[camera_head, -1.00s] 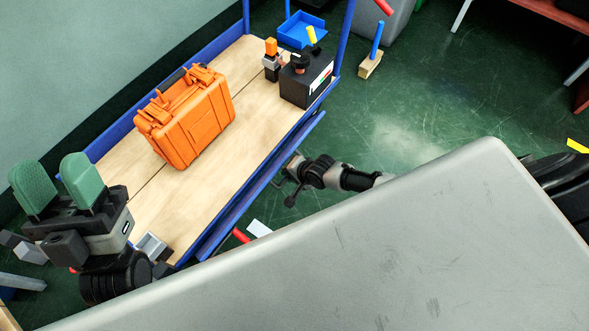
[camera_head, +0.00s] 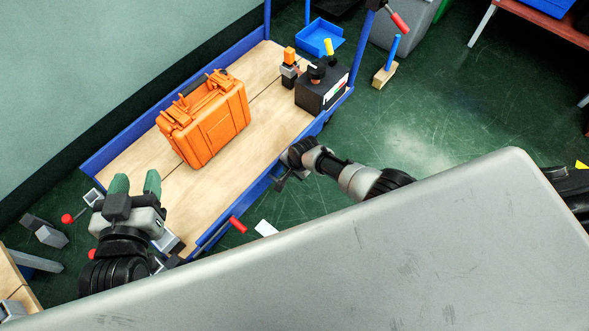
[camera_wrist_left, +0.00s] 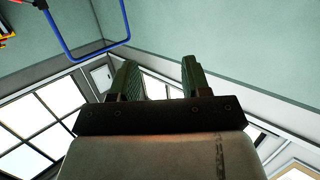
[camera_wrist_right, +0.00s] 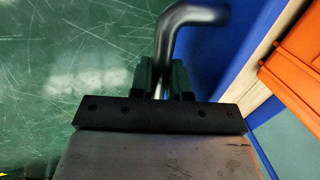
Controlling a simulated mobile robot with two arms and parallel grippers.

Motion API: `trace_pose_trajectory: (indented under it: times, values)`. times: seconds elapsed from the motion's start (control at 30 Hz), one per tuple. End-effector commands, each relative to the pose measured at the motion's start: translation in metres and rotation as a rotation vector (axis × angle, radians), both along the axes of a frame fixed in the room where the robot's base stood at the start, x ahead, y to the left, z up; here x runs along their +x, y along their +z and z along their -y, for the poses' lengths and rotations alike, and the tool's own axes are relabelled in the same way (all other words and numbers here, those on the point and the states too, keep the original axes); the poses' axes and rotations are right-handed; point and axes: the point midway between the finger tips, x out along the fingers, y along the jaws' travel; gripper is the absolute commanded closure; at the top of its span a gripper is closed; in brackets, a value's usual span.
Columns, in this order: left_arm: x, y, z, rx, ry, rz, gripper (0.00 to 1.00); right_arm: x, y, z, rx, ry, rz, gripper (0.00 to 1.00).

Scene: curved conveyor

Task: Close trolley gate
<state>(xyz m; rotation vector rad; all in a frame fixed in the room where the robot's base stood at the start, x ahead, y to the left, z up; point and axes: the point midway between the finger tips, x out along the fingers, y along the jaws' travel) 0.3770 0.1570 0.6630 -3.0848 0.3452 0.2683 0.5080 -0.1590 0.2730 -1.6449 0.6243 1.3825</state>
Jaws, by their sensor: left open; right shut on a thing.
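The trolley has a light wooden deck (camera_head: 215,190) and a blue frame. A blue side panel, which looks like the gate (camera_head: 222,229), runs along its near right side, partly hidden by my right arm. My right gripper (camera_head: 281,177) is at this edge. In the right wrist view its fingers (camera_wrist_right: 164,82) are shut on a bent grey metal handle (camera_wrist_right: 194,14) beside the blue panel (camera_wrist_right: 228,60). My left gripper (camera_head: 135,184) is open and empty at the trolley's near left end. In the left wrist view its fingers (camera_wrist_left: 157,80) are apart with nothing between them.
An orange case (camera_head: 205,122) and a black box (camera_head: 318,92) stand on the deck. A blue tray (camera_head: 320,37) and a blue peg on a wooden block (camera_head: 385,74) are beyond the trolley.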

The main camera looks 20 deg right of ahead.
Motion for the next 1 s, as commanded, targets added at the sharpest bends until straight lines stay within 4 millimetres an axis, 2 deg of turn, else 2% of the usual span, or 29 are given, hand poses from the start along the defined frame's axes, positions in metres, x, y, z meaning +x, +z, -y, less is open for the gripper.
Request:
trace_pose_trajectory:
  times: [0.3,0.73,0.77,0.8,0.9,1.0]
  values:
    - [-0.005,-0.011,-0.003,0.023,0.006,-0.090,0.53,0.009,0.006,-0.005,0.004,0.000,0.009,1.00]
    - [-0.005,-0.012,-0.004,0.025,0.006,-0.099,0.53,0.011,0.007,-0.006,0.004,0.001,0.013,1.00]
    - [-0.005,-0.012,-0.004,0.025,0.006,-0.099,0.53,0.011,0.007,-0.006,0.004,0.001,0.013,0.80]
    - [-0.005,-0.012,-0.004,0.025,0.007,-0.099,0.53,0.011,0.007,-0.006,0.004,0.001,0.013,0.74]
    - [-0.005,-0.012,-0.004,0.025,0.007,-0.098,0.53,0.010,0.006,-0.005,0.004,0.000,0.011,0.59]
    - [-0.005,-0.012,-0.004,0.025,0.007,-0.098,0.53,0.009,0.005,-0.005,0.003,0.001,0.007,0.59]
